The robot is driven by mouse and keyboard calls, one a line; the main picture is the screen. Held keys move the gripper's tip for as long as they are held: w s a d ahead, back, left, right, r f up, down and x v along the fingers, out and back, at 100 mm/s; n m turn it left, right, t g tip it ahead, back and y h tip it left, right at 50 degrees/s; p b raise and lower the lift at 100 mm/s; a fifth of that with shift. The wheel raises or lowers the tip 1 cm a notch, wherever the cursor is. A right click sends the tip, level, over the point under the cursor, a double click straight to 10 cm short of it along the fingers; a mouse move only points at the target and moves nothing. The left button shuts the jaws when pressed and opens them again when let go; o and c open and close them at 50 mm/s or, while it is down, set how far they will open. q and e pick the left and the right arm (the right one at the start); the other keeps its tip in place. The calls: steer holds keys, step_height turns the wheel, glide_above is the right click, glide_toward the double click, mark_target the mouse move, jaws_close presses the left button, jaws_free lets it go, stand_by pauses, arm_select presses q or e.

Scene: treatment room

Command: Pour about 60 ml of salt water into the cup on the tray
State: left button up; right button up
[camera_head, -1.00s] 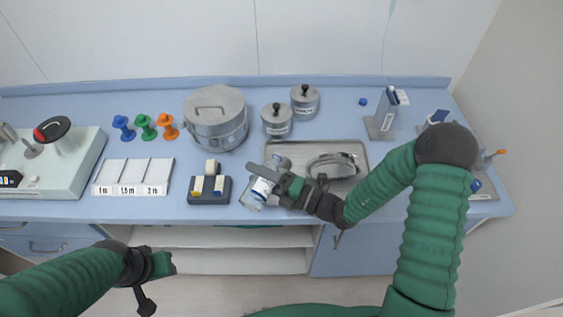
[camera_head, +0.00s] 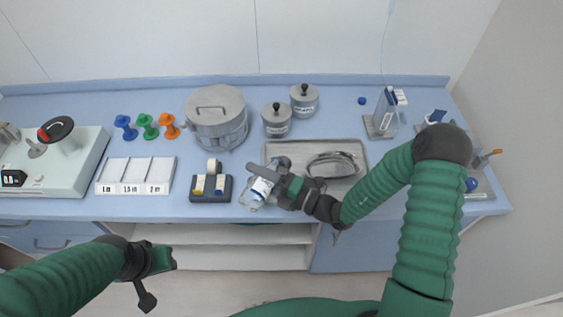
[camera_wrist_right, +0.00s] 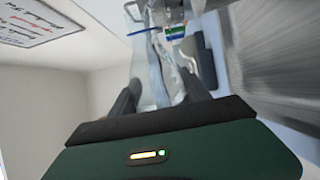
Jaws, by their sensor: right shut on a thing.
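A clear bottle with a white and blue label (camera_head: 262,187) is tilted over the front left edge of the steel tray (camera_head: 355,144). My right gripper (camera_head: 268,178) is shut on it; the clear body also shows between the fingers in the wrist view (camera_wrist_right: 158,75). A small grey round vessel (camera_head: 284,161), perhaps the cup, stands at the tray's left end, partly hidden by the gripper. I cannot see its inside or any stream of liquid. My left gripper (camera_head: 154,279) is empty, with its fingers apart, low in front of the counter.
A kidney dish (camera_head: 332,165) lies on the tray. A large steel drum (camera_head: 216,118) and two lidded jars (camera_head: 276,120) (camera_head: 304,100) stand behind. A tape holder (camera_head: 210,187) and white three-part bin (camera_head: 135,176) are left. A clear container (camera_head: 386,112) stands right.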

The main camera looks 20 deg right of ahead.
steer(key=shift+s+a, duration=0.25)
steer(key=shift+m+p, duration=0.4)
stand_by(1.2)
steer(key=f+n+b, duration=0.1)
steer(key=n+b, duration=0.1)
steer(key=b, duration=0.2)
steer(key=shift+s+f+b, duration=0.1)
steer(key=shift+b, duration=0.3)
steer(key=shift+r+n+p, duration=0.3)
steer(key=shift+r+p, duration=0.1)
steer(key=shift+r, duration=0.1)
steer(key=shift+a+f+b, duration=0.1)
steer(key=shift+b, duration=0.25)
steer(key=shift+s+a+n+b, duration=0.1)
steer(key=shift+n+b, duration=0.7)
steer(key=shift+b, duration=0.35)
steer(key=shift+n, duration=0.3)
